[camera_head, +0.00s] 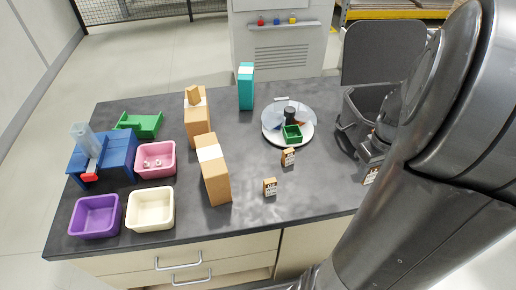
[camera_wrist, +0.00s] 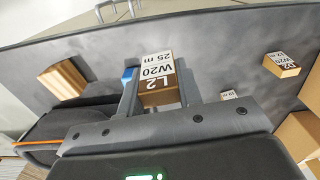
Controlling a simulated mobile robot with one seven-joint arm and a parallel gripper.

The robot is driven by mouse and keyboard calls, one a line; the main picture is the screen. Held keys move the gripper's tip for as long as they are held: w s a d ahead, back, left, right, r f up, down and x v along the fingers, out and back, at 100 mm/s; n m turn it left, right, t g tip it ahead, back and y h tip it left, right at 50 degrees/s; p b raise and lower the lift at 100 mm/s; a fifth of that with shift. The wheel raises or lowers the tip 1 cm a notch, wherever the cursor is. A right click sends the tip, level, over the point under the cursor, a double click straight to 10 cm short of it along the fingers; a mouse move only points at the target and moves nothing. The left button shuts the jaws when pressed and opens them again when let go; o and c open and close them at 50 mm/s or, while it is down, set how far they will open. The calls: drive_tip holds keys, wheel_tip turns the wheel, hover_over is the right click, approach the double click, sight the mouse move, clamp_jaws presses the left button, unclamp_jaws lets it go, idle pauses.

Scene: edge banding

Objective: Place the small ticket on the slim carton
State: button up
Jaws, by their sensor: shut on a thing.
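My gripper (camera_wrist: 157,90) is shut on a small brown block with a white printed face, the small ticket (camera_wrist: 157,70), marked "L2 W20 25 m". In the head view the held ticket (camera_head: 371,175) shows at the right, beside my arm. The slim carton may be the narrow teal carton (camera_head: 246,86) with a white top at the table's back; I cannot be sure. Two brown cartons stand left of it: one (camera_head: 198,122) has a small tan piece on top, the other (camera_head: 215,178) a white band. My gripper is well to the right of all three.
Two similar labelled blocks (camera_head: 270,187) (camera_head: 288,156) stand mid-table. A round tray (camera_head: 269,133) holds a green bin. A dark tote (camera_head: 350,118) is near my arm. Purple (camera_head: 96,216), cream (camera_head: 150,209) and pink (camera_head: 156,160) bins sit left. A wooden block (camera_wrist: 62,80) shows in the wrist view.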

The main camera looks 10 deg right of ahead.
drive_tip(key=w+a+r+n, duration=0.4)
drive_tip(key=w+a+r, duration=0.3)
drive_tip(key=w+a, duration=0.45)
drive_tip(key=a+r+n, duration=0.2)
drive_tip(key=a+r, duration=0.2)
drive_tip(key=a, duration=0.5)
drive_tip(key=a+r+n, duration=0.2)
drive_tip(key=a+r, duration=0.2)
drive_tip(key=a, duration=0.5)
hover_over(210, 153)
wheel_tip(210, 153, down, 7)
drive_tip(key=shift+f, duration=2.15)
drive_tip(key=o, duration=0.5)
drive_tip(key=shift+f, duration=0.15)
drive_tip(key=o, duration=0.4)
drive_tip(key=shift+o, duration=0.2)
